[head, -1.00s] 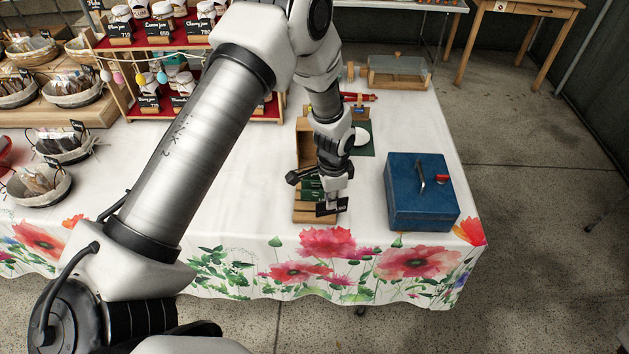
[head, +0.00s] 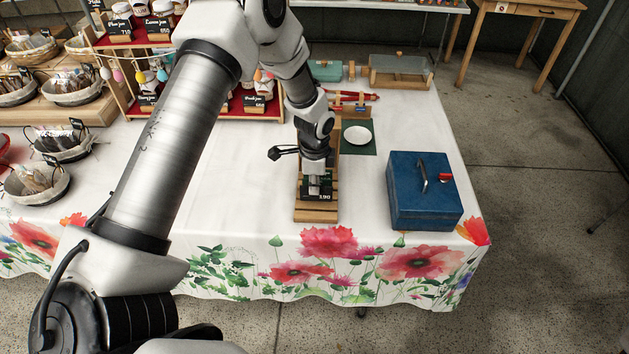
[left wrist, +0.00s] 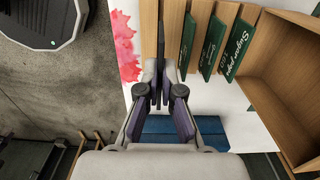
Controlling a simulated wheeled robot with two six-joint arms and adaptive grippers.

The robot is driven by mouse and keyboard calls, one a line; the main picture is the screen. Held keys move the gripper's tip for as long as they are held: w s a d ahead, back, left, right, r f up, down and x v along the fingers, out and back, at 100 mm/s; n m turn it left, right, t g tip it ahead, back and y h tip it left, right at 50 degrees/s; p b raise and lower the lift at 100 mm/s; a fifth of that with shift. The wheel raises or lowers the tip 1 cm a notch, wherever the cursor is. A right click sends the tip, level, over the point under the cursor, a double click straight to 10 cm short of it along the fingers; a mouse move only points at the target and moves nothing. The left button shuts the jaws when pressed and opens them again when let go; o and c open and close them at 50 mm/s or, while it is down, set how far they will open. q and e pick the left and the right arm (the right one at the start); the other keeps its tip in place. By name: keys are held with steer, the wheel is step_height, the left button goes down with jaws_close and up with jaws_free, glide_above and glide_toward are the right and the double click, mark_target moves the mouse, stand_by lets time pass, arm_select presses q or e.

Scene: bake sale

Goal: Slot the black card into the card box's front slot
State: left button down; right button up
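The black card (head: 318,187) with white print faces the front at the card box. My left gripper (head: 317,174) is above it, pointing down. In the left wrist view my left gripper (left wrist: 160,90) is shut on the black card, seen edge-on as a thin dark strip (left wrist: 159,55) between two wooden dividers. The wooden card box (head: 316,215) stands near the table's front edge; in the left wrist view its open compartment (left wrist: 285,75) is at the right. Green cards (left wrist: 189,42) stand in other slots. How deep the black card sits is hidden.
A blue cash box (head: 423,200) stands to the right of the card box. A white dish (head: 357,135) on a green mat lies behind. A red shelf with jars (head: 210,105) is at the back left. White cloth left of the card box is clear.

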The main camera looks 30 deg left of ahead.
mark_target(314, 198)
arm_select(q)
steer(key=shift+f+b, duration=0.65)
steer(key=shift+f, duration=0.85)
steer(key=shift+p, duration=0.5)
steer(key=shift+f+b, duration=0.85)
steer(key=shift+f, duration=0.4)
steer(key=c, duration=1.2)
jaws_free()
steer(key=shift+c, duration=0.2)
steer(key=shift+r, duration=0.1)
step_height(314, 198, up, 12)
